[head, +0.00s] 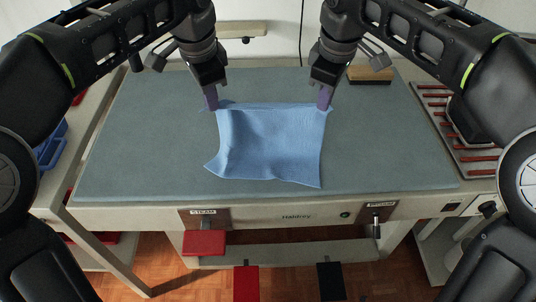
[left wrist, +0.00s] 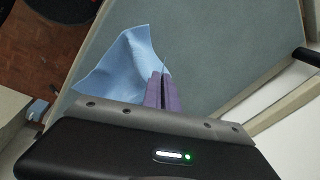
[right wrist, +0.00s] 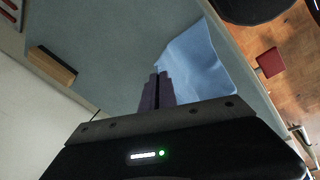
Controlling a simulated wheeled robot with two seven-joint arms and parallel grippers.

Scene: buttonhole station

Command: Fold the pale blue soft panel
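The pale blue soft panel (head: 268,145) lies spread out on the grey-green padded table top (head: 410,150), with soft wrinkles and a slightly lifted lower left corner. My left gripper (head: 212,106) is at its far left corner. My right gripper (head: 323,106) is at its far right corner. In the left wrist view the purple fingers (left wrist: 162,92) are closed together with the panel (left wrist: 118,65) at their tips. In the right wrist view the purple fingers (right wrist: 156,92) are also closed together at the edge of the panel (right wrist: 198,62).
A wooden block (head: 370,75) stands at the back right. A rack with red bars (head: 458,125) is to the right, and a blue bin (head: 50,145) to the left. The table is clear around the panel.

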